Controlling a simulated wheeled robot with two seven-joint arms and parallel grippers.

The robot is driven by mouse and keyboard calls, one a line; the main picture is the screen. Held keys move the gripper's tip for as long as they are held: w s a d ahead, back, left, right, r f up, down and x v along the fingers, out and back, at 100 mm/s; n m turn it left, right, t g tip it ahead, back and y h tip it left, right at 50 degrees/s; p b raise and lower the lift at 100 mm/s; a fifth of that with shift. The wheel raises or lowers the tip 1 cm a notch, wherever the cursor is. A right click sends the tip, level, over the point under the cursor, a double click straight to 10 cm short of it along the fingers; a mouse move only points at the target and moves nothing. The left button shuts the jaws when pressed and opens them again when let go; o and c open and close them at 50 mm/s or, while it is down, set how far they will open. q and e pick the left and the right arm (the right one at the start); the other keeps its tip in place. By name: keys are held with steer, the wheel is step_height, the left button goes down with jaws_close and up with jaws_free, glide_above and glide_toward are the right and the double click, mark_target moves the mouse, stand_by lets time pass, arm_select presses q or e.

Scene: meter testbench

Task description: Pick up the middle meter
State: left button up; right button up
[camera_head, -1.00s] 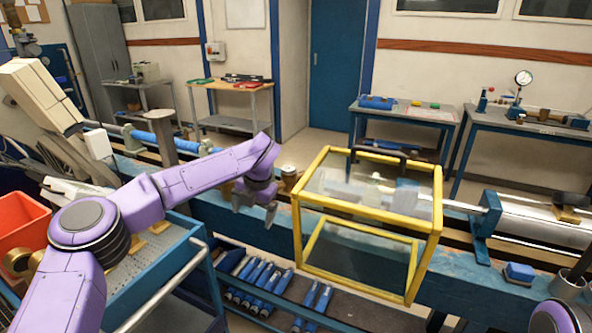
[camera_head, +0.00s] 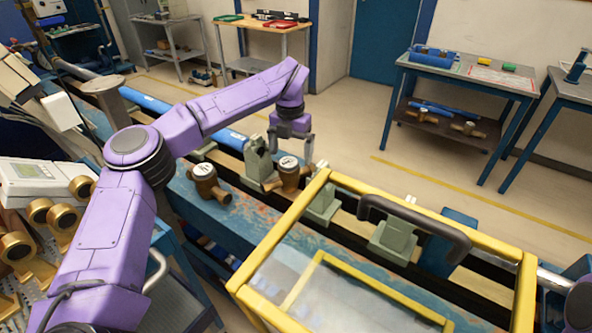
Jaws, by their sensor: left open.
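Two brown-bronze meters with white dial faces stand on the blue bench. One meter (camera_head: 207,181) is further left; the other meter (camera_head: 289,174) is beside a grey-green clamp block. I cannot tell from this view which is the middle one. My left gripper (camera_head: 290,146) is open, pointing down just above the right-hand of these two meters, its fingers on either side of the dial in the picture. I cannot tell whether they touch it.
A yellow-framed clear guard (camera_head: 262,240) with a dark handle (camera_head: 415,218) stands close to the right of the meters. Green clamp blocks (camera_head: 392,238) show behind it.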

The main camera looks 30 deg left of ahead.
mark_target(287, 163)
arm_select(q)
steer(key=s+f, duration=0.1)
steer(key=f+p, duration=0.1)
steer(key=f, duration=0.1)
steer(key=shift+s+a, duration=0.1)
steer(key=shift+s, duration=0.25)
steer(key=f, duration=0.1)
steer(key=f+p, duration=0.1)
steer(key=f, duration=0.2)
steer(key=shift+w+f+p, duration=0.3)
steer(key=shift+w+f, duration=0.1)
steer(key=shift+f, duration=0.15)
steer(key=shift+s, duration=0.25)
steer(key=shift+w, duration=0.15)
jaws_close()
arm_select(e)
steer(key=r, duration=0.1)
steer(key=s+r, duration=0.1)
steer(key=shift+r, duration=0.4)
